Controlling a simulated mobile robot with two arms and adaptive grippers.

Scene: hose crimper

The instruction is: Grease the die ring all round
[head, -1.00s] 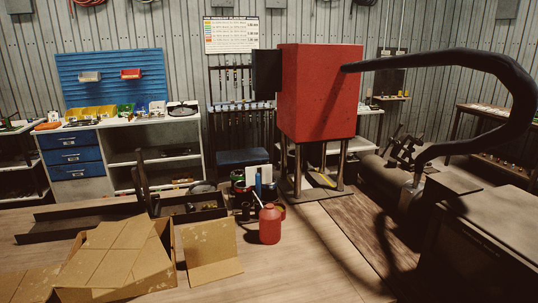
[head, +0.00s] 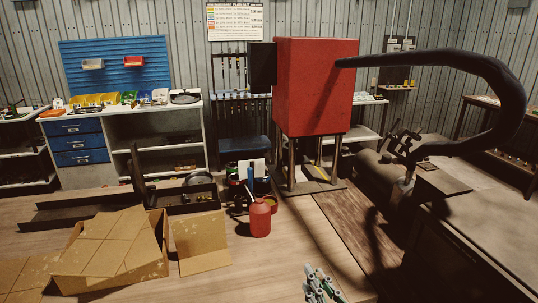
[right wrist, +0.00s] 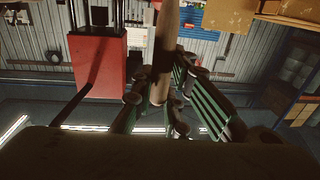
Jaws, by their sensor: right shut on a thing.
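I cannot make out the die ring. My left gripper is not in view.
A dark cabinet (head: 485,235) is at right.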

